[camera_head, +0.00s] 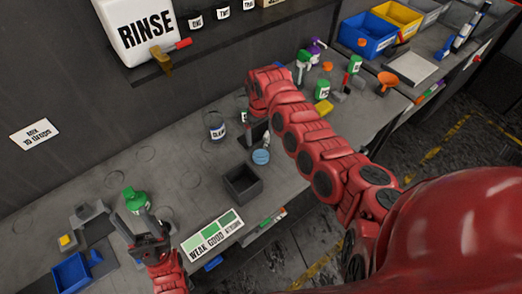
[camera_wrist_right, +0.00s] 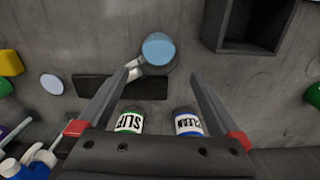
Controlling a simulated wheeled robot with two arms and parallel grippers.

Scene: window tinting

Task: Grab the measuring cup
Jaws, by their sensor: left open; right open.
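The measuring cup (camera_head: 261,157) stands on the grey workbench and holds blue liquid. In the right wrist view the cup (camera_wrist_right: 158,49) is seen from above, just beyond the fingertips and roughly centred between them, with a pale part at its lower left. My right gripper (camera_wrist_right: 160,75) is open and empty, pointing down over the bench. In the head view its fingers are hard to make out beside the cup. My left gripper (camera_head: 138,225) is open at the lower left, close to a green bottle (camera_head: 134,197) and far from the cup.
The CLEAN bottle (camera_wrist_right: 188,122) and SLIP bottle (camera_wrist_right: 130,122) stand below my right fingers. A dark flat pad (camera_wrist_right: 95,88) lies by the cup. A strip chart (camera_head: 212,236) lies at the bench front.

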